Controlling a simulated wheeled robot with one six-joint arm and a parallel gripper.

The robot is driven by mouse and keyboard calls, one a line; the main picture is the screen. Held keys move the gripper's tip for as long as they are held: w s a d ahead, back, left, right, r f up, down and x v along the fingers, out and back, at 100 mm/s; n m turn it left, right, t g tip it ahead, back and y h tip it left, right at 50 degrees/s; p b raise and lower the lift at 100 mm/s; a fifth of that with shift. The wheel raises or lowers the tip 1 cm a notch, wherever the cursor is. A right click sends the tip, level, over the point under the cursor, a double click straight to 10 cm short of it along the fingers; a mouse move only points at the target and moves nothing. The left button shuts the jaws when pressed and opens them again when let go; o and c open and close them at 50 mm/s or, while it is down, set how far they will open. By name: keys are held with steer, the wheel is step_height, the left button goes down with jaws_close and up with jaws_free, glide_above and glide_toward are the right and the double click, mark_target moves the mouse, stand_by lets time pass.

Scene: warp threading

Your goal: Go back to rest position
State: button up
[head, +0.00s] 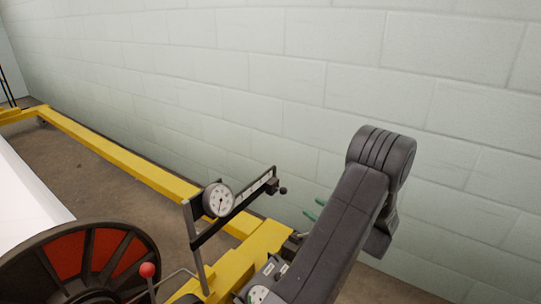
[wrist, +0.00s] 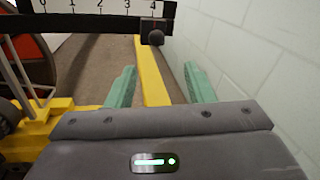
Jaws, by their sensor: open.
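My gripper (wrist: 160,88) shows in the wrist view with its two green fingers spread apart. It is open and nothing is between the fingers. Beyond the gap lie the yellow beam (wrist: 153,75) and the brown floor. A black bar with a numbered scale (wrist: 96,24) and a dark round knob (wrist: 156,38) is ahead of the fingers, near the top. In the head view my grey arm reaches down at the right, and the green fingertips (head: 315,209) show just beyond it, right of the knob (head: 283,190). The rest of my gripper is hidden behind the arm.
A round dial gauge (head: 219,200) sits on the scale bar's post. A dark wheel with red panels (head: 70,258) and a red-knobbed lever (head: 147,270) stand at lower left. A yellow frame rail (head: 120,152) runs along the pale block wall (head: 270,70), close on the right.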

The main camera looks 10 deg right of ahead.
mark_target(282, 194)
steer(key=x, duration=0.4)
steer(key=a+b+x, duration=0.1)
steer(key=x, duration=0.3)
steer(key=s+b+x, duration=0.1)
steer(key=x, duration=0.3)
steer(key=shift+w+a, duration=0.2)
steer(key=shift+a, duration=0.1)
steer(key=shift+a, duration=0.1)
